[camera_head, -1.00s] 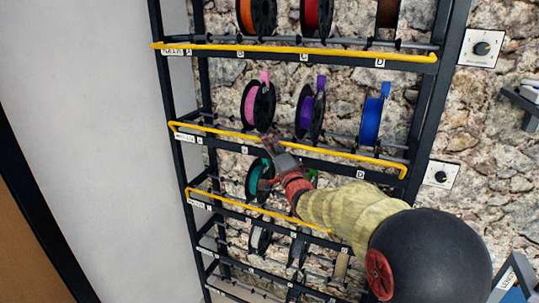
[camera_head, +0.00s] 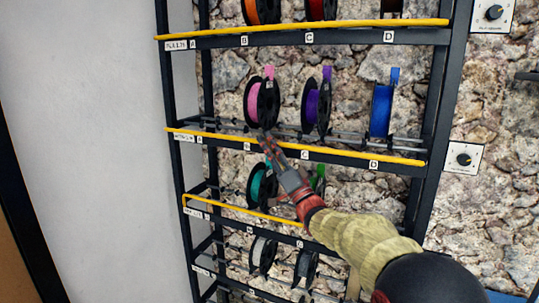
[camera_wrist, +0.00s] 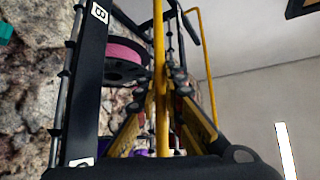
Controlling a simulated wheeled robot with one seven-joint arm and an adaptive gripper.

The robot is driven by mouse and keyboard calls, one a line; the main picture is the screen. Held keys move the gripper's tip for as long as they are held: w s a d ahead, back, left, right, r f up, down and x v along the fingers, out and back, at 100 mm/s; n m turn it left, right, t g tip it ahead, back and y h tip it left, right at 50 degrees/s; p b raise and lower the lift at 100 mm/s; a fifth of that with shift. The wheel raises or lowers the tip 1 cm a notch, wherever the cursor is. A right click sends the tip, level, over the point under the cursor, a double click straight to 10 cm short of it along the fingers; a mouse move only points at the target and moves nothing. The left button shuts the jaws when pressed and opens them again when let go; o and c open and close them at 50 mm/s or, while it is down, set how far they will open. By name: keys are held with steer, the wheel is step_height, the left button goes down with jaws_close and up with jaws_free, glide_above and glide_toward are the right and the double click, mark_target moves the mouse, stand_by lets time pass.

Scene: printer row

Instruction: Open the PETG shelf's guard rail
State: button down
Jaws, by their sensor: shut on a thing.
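The middle shelf's yellow guard rail (camera_head: 345,153) runs across the shelf front, just above the black front beam with its letter tags. The shelf's label (camera_head: 184,138) at the left end is too small to read surely. My gripper (camera_head: 268,139) reaches up from the lower right to this rail, left of its middle, below the pink spool (camera_head: 258,103). In the wrist view the yellow rail (camera_wrist: 159,60) passes between the two fingers (camera_wrist: 162,122), which are shut on it. The fingers hide a short piece of the rail.
Purple (camera_head: 316,106) and blue (camera_head: 382,110) spools stand behind the rail to the right. The upper shelf's rail (camera_head: 330,23) and the lower shelf's rail (camera_head: 240,209) also cross their fronts. A teal spool (camera_head: 259,182) is below my gripper. Wall dials (camera_head: 464,160) are at right.

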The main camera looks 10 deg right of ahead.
steer(key=shift+f+n+g+y+b, duration=0.35)
steer(key=shift+n+g+y, duration=0.25)
steer(key=shift+n+y, duration=0.7)
steer(key=shift+f+n+g+y+b, duration=0.4)
steer(key=shift+n+g+y, duration=0.2)
steer(key=shift+n+y, duration=0.7)
steer(key=shift+f+n+g+y+b, duration=0.35)
steer(key=shift+n+g+y, duration=0.4)
steer(key=shift+n, duration=0.85)
steer(key=shift+s+y, duration=0.1)
steer(key=shift+y, duration=0.25)
steer(key=c, duration=2)
jaws_free()
steer(key=shift+o, duration=0.5)
steer(key=shift+f, duration=0.1)
steer(key=v, duration=1.1)
steer(key=shift+s+d+f, duration=0.2)
steer(key=shift+f, duration=0.1)
